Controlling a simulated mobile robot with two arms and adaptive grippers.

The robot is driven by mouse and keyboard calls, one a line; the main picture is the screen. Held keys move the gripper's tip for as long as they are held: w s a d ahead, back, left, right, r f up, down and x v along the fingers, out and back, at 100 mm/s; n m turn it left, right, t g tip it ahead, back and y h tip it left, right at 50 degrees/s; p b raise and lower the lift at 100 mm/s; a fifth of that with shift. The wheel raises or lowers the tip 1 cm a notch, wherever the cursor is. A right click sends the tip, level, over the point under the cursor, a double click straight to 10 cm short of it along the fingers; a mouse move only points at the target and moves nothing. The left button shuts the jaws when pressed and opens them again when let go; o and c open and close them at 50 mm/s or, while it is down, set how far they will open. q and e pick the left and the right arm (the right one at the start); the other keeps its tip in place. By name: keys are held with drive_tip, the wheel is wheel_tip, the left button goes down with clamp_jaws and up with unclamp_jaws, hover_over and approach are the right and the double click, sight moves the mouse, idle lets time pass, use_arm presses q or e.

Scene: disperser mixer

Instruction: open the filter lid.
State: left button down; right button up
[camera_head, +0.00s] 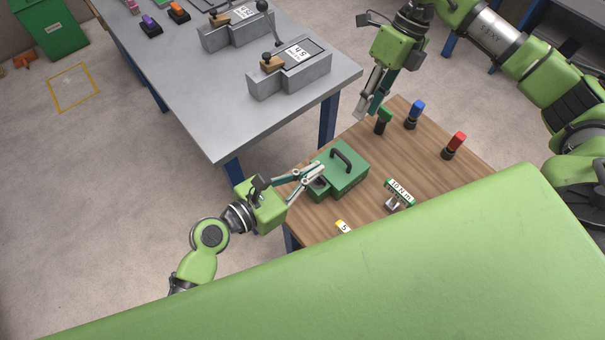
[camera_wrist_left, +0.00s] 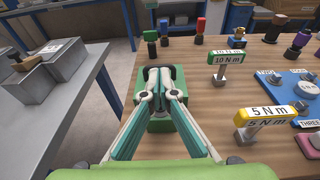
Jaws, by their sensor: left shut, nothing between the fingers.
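A green box with a black handle on top (camera_head: 346,168), which looks like the filter housing with its lid, sits on the wooden table. The lid looks closed. My left gripper (camera_head: 320,168) is shut and empty, its fingertips at the left side of the box beside the handle; I cannot tell whether they touch. In the left wrist view the fingertips (camera_wrist_left: 160,75) lie in front of the black handle and hide much of the box (camera_wrist_left: 159,123). My right gripper (camera_head: 366,114) hangs past the table's far left corner, away from the box; its finger gap is unclear.
Green (camera_head: 383,121), blue (camera_head: 414,114) and red-topped (camera_head: 454,145) tools stand on the wooden table (camera_head: 405,150). A "10 Nm" sign (camera_head: 399,192) stands right of the box. A grey table (camera_head: 215,110) with metal fixtures is at the left. My green body covers the lower right.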

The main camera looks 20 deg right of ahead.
use_arm(q)
drive_tip(key=shift+v, duration=1.6)
drive_tip(key=shift+r, duration=0.15)
